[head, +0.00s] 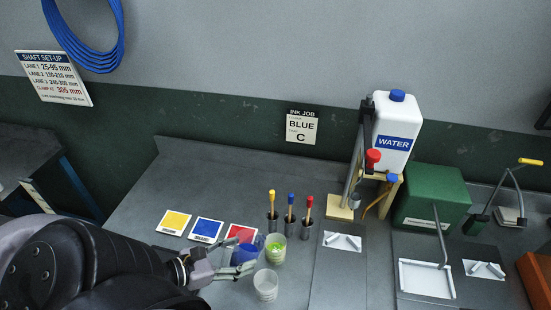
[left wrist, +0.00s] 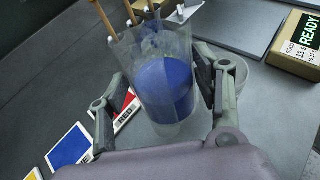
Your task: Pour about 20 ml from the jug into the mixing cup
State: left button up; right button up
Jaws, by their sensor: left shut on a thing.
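My left gripper (head: 233,268) is shut on a clear jug holding blue liquid (head: 243,254). In the left wrist view the jug (left wrist: 160,85) stands between the two fingers (left wrist: 155,105), and its blue content shows through the wall. A small cup with yellow-green in it (head: 275,249) is just right of the jug in the head view. A clear, empty-looking cup (head: 266,287) stands nearer, below the jug; a pale cup rim also shows behind the right finger in the left wrist view (left wrist: 240,72). I cannot tell which cup is the mixing cup. No stream is visible.
Yellow (head: 173,222), blue (head: 206,230) and red (head: 242,234) cards lie left of the jug. Coloured-handled tools (head: 290,214) stand in metal holders just behind. A white water container (head: 395,132) and a green box (head: 432,196) are at right. The bench behind the cards is clear.

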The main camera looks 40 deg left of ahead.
dwell(0.4)
pick_arm(q)
jog(key=shift+s+f+b, duration=0.2)
jog(key=shift+f+b, duration=0.05)
jog(key=shift+b, duration=0.25)
jog(key=shift+s+a+t+b, duration=0.2)
jog(key=shift+s+t+b, duration=0.35)
jog(key=shift+t+b, duration=0.45)
jog(key=f+b, duration=0.1)
jog(key=b, duration=0.1)
jog(key=f+t+b, duration=0.1)
jog(key=f+b, duration=0.1)
jog(key=b, duration=0.1)
jog(key=s+f+t+h+b, duration=0.1)
jog(key=f+b, duration=0.1)
jog(key=shift+a+f+b, duration=0.1)
jog(key=shift+a+b, duration=0.05)
jog(key=shift+b, duration=0.15)
